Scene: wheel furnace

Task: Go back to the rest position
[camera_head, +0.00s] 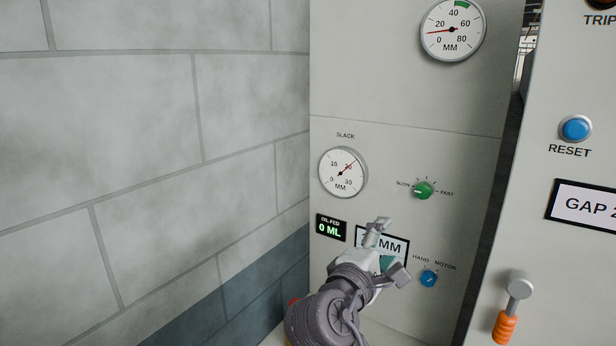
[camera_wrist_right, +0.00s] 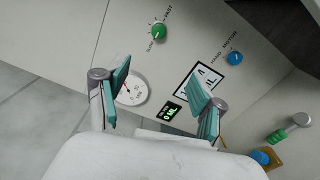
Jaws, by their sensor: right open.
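My left gripper is not in view.
The panel carries the SLACK gauge (camera_head: 343,173), green SLOW-FAST knob (camera_head: 424,190), blue HAND-MOTOR knob (camera_head: 429,279) and OIL FED display (camera_head: 331,228). At right are a blue RESET button (camera_head: 575,129) and orange-handled lever (camera_head: 506,326). A block wall (camera_head: 150,130) stands left.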

